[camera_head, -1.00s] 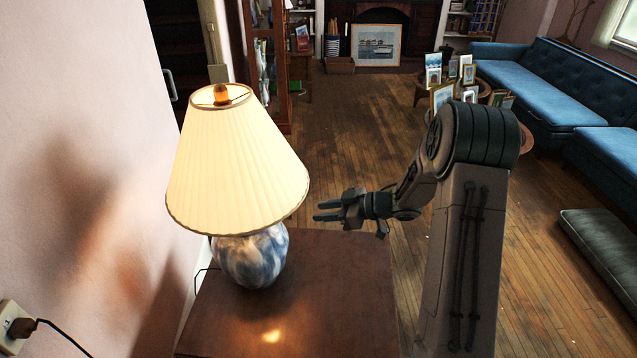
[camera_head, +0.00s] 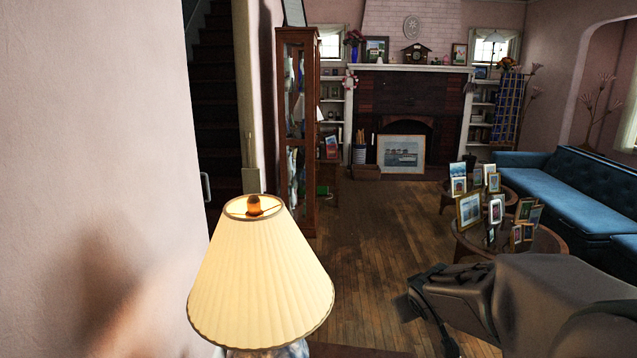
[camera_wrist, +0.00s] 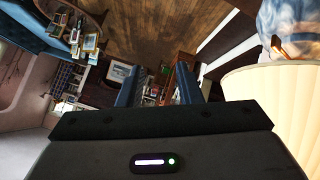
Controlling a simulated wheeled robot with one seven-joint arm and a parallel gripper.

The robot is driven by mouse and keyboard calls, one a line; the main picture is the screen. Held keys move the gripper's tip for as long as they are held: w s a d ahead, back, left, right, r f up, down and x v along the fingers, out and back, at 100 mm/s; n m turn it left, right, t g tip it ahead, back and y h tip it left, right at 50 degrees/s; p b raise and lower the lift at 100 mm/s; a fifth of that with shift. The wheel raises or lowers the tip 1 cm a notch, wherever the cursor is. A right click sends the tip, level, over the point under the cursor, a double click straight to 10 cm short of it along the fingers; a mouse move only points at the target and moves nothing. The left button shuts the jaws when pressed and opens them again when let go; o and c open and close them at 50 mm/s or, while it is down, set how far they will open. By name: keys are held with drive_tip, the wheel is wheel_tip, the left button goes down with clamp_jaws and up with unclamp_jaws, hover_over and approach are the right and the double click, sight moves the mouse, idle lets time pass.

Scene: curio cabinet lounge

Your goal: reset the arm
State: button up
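My gripper (camera_wrist: 157,76) shows in the wrist view, its two fingers apart with nothing between them. The lit table lamp has a cream pleated shade (camera_head: 262,278) at the lower left of the head view. The shade also fills the right side of the wrist view (camera_wrist: 275,110), close beside my gripper, with no visible contact. The lamp's blue and white base (camera_wrist: 287,20) shows at the top right there.
A pink wall (camera_head: 95,140) is close on the left. A glass cabinet (camera_head: 297,125) stands beyond the lamp. A round table (camera_head: 540,240) with several framed pictures and a blue sofa (camera_head: 575,185) are on the right. Wooden floor (camera_head: 385,225) is open in the middle.

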drive_tip(key=s+a+m+g+y, duration=0.1)
drive_tip(key=s+a+g, duration=0.1)
drive_tip(key=s, duration=0.9)
drive_tip(key=s+a+f+m+g, duration=0.1)
drive_tip(key=s+a+m+g, duration=0.1)
drive_tip(key=s, duration=0.9)
drive_tip(key=shift+s+a+m+g+y, duration=0.35)
drive_tip(key=shift+a+g, duration=0.3)
drive_tip(key=shift+g, duration=0.35)
